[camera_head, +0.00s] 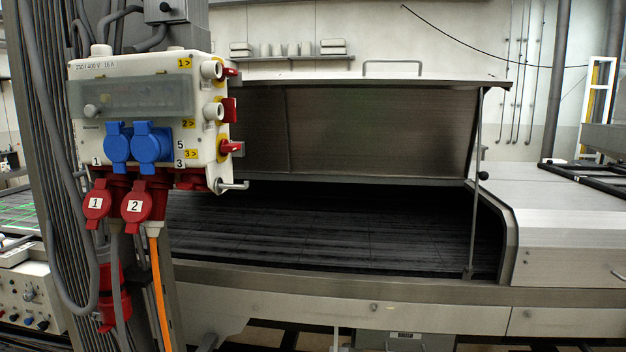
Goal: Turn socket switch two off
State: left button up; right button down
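A white socket box (140,67) is mounted on a grey post at the left. Its right side carries three red rotary switches on yellow plates, one above another. Switch two (229,110) is the middle one, near the yellow "2" label (188,124). It looks turned differently from the top switch (230,72) and the bottom switch (231,148), with a taller, more upright handle. Whether it is on or off I cannot tell. Neither of my grippers shows in the head view.
Two blue sockets (151,143) and red plugs labelled 1 (97,204) and 2 (137,206) are on the box, with cables hanging down. A metal lever (234,185) sticks out below the switches. The dryer's raised hood (375,130) stands behind at the right.

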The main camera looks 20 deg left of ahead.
aim_at(229, 104)
jog(key=u, duration=1.35)
